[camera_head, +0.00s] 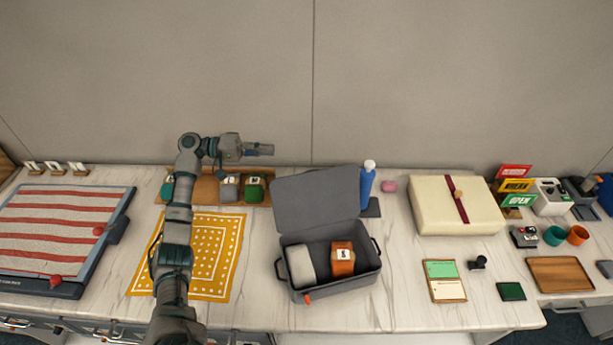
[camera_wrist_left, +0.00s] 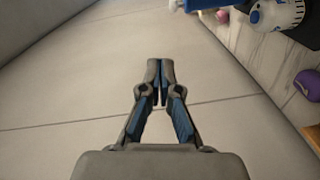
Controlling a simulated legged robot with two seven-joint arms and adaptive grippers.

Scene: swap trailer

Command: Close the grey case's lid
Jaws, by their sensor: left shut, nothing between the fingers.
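The grey case (camera_head: 330,291) stands on the counter in the middle of the head view. Its lid (camera_head: 317,200) is open and raised at the back, leaning away from the counter's front. Inside the case are a light grey rounded item (camera_head: 301,265) and an orange box (camera_head: 342,259) with a white label. My left gripper (camera_head: 270,149) is above the back of the counter, up and to the left of the lid, apart from it and pointing right. In the left wrist view its fingers (camera_wrist_left: 158,72) are together with nothing between them. My right gripper is not in view.
A blue bottle (camera_head: 367,186) stands close to the lid's right edge. A cream box (camera_head: 455,206) is farther right. A yellow dotted cloth (camera_head: 225,255) lies left of the case, with a wooden tray (camera_head: 206,189) of small items behind it. Bare counter lies right of the case.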

